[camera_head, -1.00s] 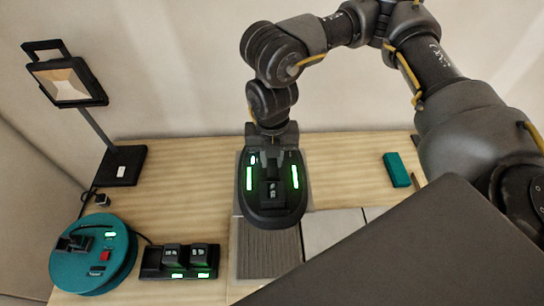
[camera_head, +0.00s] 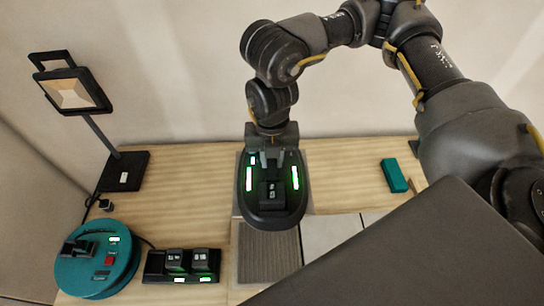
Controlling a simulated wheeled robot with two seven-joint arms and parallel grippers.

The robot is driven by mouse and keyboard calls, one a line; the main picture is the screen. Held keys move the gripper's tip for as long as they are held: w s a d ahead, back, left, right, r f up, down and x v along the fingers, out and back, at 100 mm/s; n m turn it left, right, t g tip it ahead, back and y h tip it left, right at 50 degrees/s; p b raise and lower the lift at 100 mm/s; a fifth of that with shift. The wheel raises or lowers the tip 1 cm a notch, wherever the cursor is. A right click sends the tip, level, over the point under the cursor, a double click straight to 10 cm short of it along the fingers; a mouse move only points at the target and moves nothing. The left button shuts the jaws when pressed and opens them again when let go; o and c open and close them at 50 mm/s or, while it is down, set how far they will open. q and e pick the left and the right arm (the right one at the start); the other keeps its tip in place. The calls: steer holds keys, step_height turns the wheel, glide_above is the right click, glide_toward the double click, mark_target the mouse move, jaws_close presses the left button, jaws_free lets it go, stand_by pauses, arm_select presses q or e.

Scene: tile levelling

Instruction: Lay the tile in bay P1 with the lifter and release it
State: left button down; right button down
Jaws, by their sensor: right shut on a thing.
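The lifter (camera_head: 275,212) is a dark rounded device with two bright green light strips and a black block on top. My right gripper (camera_head: 267,155) is shut on its far end, reaching down from above. A grey tile-like slab (camera_head: 241,195) shows at both sides under the lifter; whether they touch is hidden. In front of the lifter lies a grey ribbed patch (camera_head: 268,257), with pale tiles (camera_head: 325,232) to its right. I cannot tell which area is bay P1. My left gripper is not in view.
A lamp (camera_head: 72,92) on a black base stands at the back left. A teal reel (camera_head: 92,275) and a black charger (camera_head: 180,265) with two batteries are front left. A teal block (camera_head: 394,175) lies at right. The wooden tabletop (camera_head: 180,205) left of the lifter is clear.

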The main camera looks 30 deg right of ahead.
steer(key=m, duration=0.1)
steer(key=f+m+b, duration=0.1)
steer(key=m, duration=0.1)
steer(key=w+m, duration=0.1)
steer(key=shift+d+f+m+b, duration=0.2)
steer(key=shift+d+m+b, duration=0.05)
steer(key=shift+m+b, duration=0.15)
steer(key=m, duration=0.2)
steer(key=f+m+b, duration=0.1)
steer(key=m, duration=0.1)
steer(key=w+m, duration=0.1)
steer(key=shift+d+f+m+b, duration=0.2)
steer(key=shift+d+m+b, duration=0.1)
steer(key=shift+m+b, duration=0.1)
steer(key=m, duration=0.2)
steer(key=w+f+m+b, duration=0.1)
steer(key=m, duration=0.3)
steer(key=shift+w+d+f+b, duration=0.15)
steer(key=shift+d+b, duration=0.2)
steer(key=shift+d, duration=0.05)
steer(key=m, duration=0.3)
steer(key=shift+w+d+f, duration=0.15)
steer(key=shift+w, duration=0.1)
steer(key=shift+d, duration=0.1)
